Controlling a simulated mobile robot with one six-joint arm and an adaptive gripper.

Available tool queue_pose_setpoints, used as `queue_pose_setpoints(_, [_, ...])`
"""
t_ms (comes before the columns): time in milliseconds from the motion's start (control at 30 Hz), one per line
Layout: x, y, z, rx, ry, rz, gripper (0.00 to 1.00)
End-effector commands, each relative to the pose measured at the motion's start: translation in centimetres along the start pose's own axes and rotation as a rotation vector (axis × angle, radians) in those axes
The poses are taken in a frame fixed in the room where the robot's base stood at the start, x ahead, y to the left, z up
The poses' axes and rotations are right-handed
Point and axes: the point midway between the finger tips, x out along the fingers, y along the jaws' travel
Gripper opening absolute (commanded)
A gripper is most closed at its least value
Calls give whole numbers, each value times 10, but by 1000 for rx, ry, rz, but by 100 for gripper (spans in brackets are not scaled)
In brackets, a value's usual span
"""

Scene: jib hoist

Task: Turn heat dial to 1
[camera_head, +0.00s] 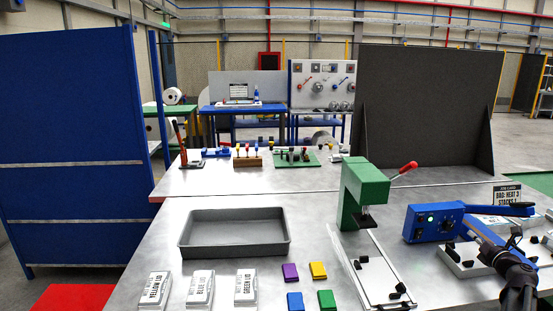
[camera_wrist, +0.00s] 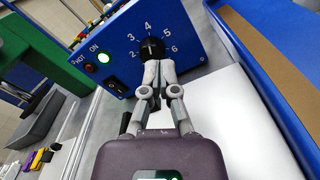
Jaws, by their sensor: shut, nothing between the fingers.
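The blue heat sealer (camera_head: 436,222) stands at the right of the bench in the head view. The black heat dial (camera_wrist: 152,47) sits among white numbers, of which 2 to 6 show. The 1 cannot be made out, and the dial's pointer is not clear. My gripper (camera_wrist: 151,80) is shut, its fingertips right at the dial's lower side. Whether they touch it I cannot tell. In the head view my gripper (camera_head: 482,234) is partly seen by the sealer.
A blue sealer arm (camera_wrist: 265,75) runs close along the right of the wrist view. A green press (camera_head: 362,190) stands left of the sealer, and a sign (camera_head: 507,195) stands behind it. A grey tray (camera_head: 235,233) and coloured blocks (camera_head: 318,270) lie farther left.

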Motion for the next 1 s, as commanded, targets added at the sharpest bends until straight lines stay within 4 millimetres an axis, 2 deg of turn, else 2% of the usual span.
queue_pose_setpoints(267, [16,-1,0,0,0,0,0])
queue_pose_setpoints(700, [56,-2,1,0,-1,-1,0])
queue_pose_setpoints(1000, [68,-1,1,0,-1,-1,0])
